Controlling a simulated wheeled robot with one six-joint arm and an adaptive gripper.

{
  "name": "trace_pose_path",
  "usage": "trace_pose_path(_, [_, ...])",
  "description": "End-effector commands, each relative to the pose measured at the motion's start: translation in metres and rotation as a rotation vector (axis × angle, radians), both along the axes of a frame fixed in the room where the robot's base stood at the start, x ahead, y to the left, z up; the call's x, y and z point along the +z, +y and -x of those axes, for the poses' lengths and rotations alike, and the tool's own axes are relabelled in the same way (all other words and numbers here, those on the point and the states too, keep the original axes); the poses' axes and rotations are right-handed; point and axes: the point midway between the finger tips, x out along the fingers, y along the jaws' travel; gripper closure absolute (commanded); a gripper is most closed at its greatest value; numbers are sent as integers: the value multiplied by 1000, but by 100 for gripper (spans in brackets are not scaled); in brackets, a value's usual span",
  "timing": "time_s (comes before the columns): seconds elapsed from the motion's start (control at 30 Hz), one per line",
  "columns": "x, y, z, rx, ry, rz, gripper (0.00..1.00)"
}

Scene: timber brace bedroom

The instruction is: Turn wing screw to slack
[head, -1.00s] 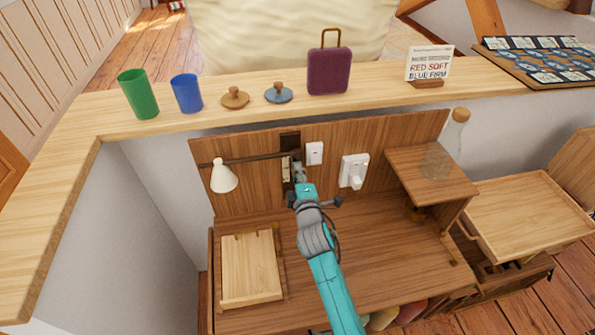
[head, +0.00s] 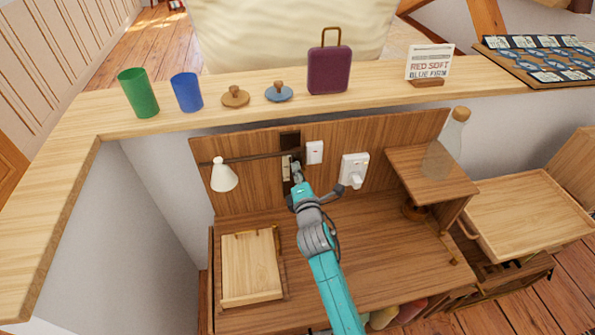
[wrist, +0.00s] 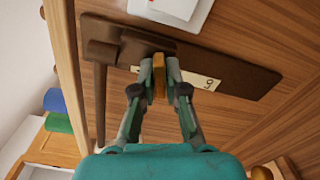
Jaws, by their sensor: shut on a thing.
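The wing screw (wrist: 173,78) shows in the wrist view as a small brass-coloured piece between my fingertips, in front of a dark brown plate (wrist: 232,76). My gripper (wrist: 160,76) is shut on it, and the fingers hide part of it. In the head view my gripper (head: 297,172) reaches the same dark plate (head: 289,142) on the wooden back panel; the screw is too small to make out there. A dark lamp arm (head: 244,158) runs across the plate, with a white shade (head: 223,175) hanging at its left end.
A cream label (wrist: 207,83) lies partly behind my fingers. A white switch (head: 314,152) and a socket with a plug (head: 353,170) sit just right of my gripper. A wooden box (head: 250,268) stands on the desk; a glass bottle (head: 447,145) stands on the right shelf.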

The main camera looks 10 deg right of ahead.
Motion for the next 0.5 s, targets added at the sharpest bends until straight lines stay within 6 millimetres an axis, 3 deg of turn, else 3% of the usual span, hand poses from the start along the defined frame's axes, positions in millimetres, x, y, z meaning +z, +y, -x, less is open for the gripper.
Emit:
trace_pose_path(0.3, [2, 0, 0, 1, -3, 0, 100])
trace_pose_path(0.33, [2, 0, 0, 1, -3, 0, 80])
trace_pose_path(0.4, [2, 0, 0, 1, -3, 0, 65])
trace_pose_path(0.5, [1, 0, 0, 1, -2, 0, 65])
